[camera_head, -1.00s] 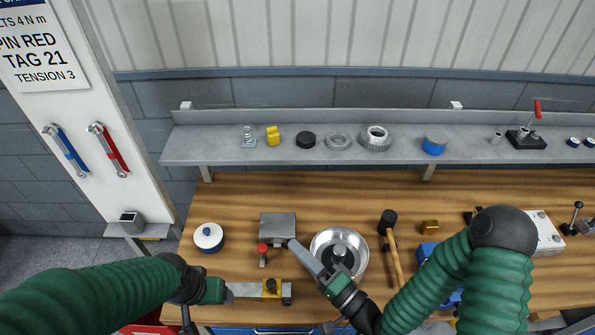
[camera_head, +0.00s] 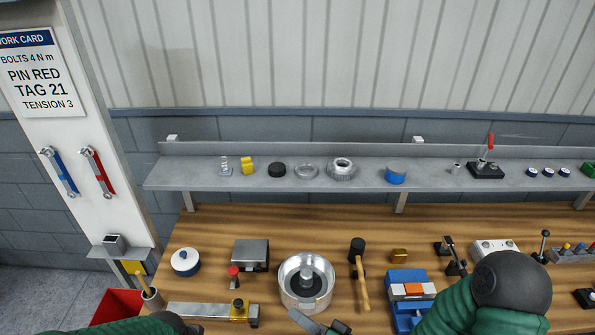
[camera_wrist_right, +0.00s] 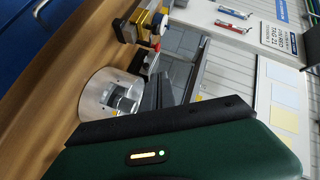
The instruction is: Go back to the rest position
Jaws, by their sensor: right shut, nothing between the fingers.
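My right gripper (camera_head: 292,314) is at the bottom middle of the head view, with its grey fingers shut and empty. It is just in front of the round metal pan (camera_head: 306,283), apart from it as far as I can tell. In the right wrist view, the dark fingers (camera_wrist_right: 155,92) are together, beside the pan (camera_wrist_right: 97,92). My left arm's green sleeve and black joint show at the lower left edge of the head view. The left gripper itself is out of the picture.
A steel bar with a yellow block (camera_head: 238,310) lies at the bench front, close to my left arm. The shelf (camera_head: 270,182) behind holds several parts.

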